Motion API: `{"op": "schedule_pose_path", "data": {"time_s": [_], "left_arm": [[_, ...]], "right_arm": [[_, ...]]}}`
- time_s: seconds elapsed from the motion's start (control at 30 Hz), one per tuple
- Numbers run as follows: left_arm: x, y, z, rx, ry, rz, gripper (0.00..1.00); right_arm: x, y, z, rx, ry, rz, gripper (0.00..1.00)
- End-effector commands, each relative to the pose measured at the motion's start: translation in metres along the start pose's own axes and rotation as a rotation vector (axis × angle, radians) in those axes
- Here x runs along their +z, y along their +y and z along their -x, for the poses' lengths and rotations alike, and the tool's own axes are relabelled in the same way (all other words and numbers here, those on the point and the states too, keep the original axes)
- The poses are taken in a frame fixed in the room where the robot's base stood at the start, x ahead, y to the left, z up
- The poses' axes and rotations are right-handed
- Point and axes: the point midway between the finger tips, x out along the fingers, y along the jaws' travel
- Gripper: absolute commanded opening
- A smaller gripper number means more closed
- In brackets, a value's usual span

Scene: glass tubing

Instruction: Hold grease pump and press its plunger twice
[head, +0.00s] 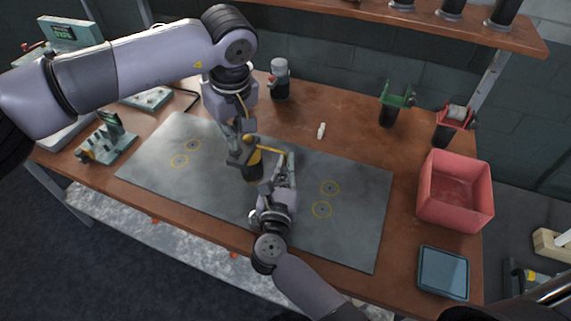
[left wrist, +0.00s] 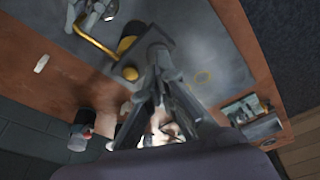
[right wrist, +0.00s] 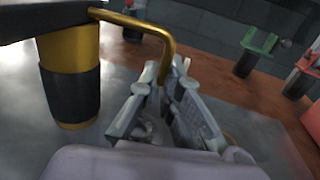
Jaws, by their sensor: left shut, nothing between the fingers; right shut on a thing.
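The grease pump (head: 253,170) has a gold body with a black sleeve and a bent gold tube. It is over the grey mat (head: 350,235); its body also shows in the right wrist view (right wrist: 70,55). My right gripper (head: 284,172) is shut on the end of the bent tube (right wrist: 150,27), beside the body. My left gripper (head: 240,150) points down at the pump's top, its fingers together with nothing between them. In the left wrist view its fingertips (left wrist: 157,50) hide part of the pump (left wrist: 127,44). I cannot tell whether they touch the plunger.
A red bin (head: 455,190) and a blue tray (head: 443,272) are at the right. Green (head: 396,98) and red (head: 452,122) holders stand behind. A small white piece (head: 321,130) lies behind the mat. A grey fixture (head: 107,140) is at the left.

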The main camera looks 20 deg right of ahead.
Motion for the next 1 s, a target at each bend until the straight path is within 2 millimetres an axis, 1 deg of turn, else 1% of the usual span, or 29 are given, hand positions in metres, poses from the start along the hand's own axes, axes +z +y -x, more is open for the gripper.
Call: {"op": "schedule_pose_path", "data": {"time_s": [0.47,1.0], "left_arm": [[0.000,0.000,-0.001,0.000,0.000,0.000,0.00],[0.003,0.000,-0.017,0.000,0.000,0.000,0.00]], "right_arm": [[-0.001,0.000,0.000,-0.001,0.001,0.002,0.00],[-0.001,0.000,0.000,-0.001,0.001,0.002,0.00]]}}
